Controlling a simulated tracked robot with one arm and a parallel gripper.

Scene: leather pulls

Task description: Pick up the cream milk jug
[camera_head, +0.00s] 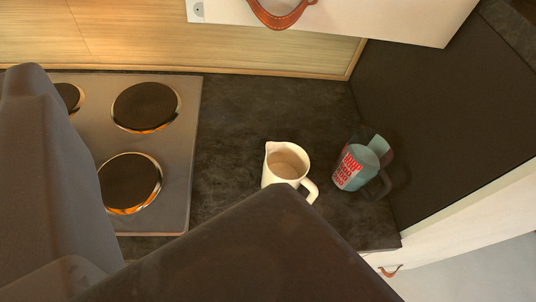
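The cream milk jug (286,162) stands upright on the dark countertop, right of the hob. Its open top shows, its spout is at the upper left and its handle is at the lower right. The dark body of my gripper (245,252) fills the lower middle of the view and hides the jug's lower part. Overlap in the picture does not show whether it touches the jug. The fingertips cannot be made out, so I cannot tell whether it is open or shut.
A hob (186,150) with black plates is at left. A dark side panel (450,120) rises at right. A white cabinet front (390,18) with a leather pull (281,17) overhangs above. Countertop (265,105) behind the jug is clear.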

